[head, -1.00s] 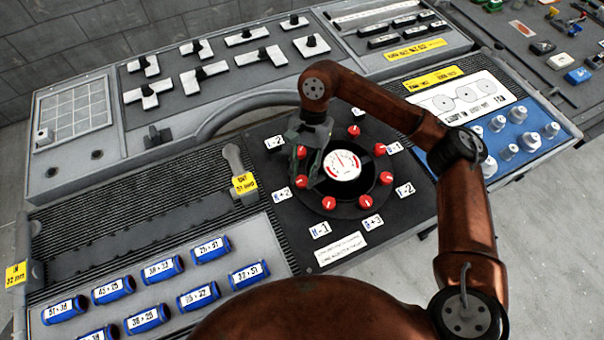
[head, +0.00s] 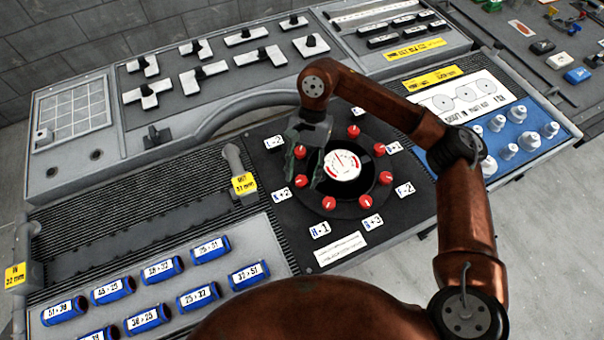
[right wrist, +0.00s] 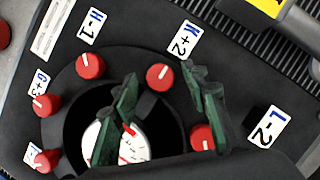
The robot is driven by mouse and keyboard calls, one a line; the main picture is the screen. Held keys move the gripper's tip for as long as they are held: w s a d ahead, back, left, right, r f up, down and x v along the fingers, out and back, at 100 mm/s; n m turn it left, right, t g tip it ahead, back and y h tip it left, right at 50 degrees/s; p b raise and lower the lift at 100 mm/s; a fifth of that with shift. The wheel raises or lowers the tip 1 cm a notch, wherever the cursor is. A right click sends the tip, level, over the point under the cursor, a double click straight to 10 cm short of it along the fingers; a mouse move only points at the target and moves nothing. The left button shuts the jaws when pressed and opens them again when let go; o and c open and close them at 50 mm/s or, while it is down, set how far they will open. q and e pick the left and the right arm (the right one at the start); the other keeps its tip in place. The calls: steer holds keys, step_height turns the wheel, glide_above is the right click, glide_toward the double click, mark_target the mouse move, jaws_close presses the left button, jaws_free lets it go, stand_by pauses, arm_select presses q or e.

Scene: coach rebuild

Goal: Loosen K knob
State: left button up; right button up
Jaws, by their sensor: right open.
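The K knob (head: 301,181) is a small red knob with a white pointer line, on a dark ring around a white gauge (head: 342,165). Its label, K+2 (right wrist: 184,39), lies beside it in the right wrist view. My right gripper (head: 304,174) has dark green fingers and is open over the left side of the ring. In the right wrist view the K knob (right wrist: 160,77) appears between the fingertips (right wrist: 162,79). I cannot tell their height above it or any contact. My left gripper is not in view.
Other red knobs, such as the one by H-1 (right wrist: 90,66), sit around the ring close to the fingers. A grey lever (head: 234,160) with a yellow tag stands left of the black panel. Blue cylinders (head: 161,270) lie lower left. A curved handle (head: 250,100) rises behind.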

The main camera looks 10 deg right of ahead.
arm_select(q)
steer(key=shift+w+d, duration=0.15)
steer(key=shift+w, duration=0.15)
arm_select(e)
steer(key=v, duration=1.1)
steer(key=shift+r, duration=0.3)
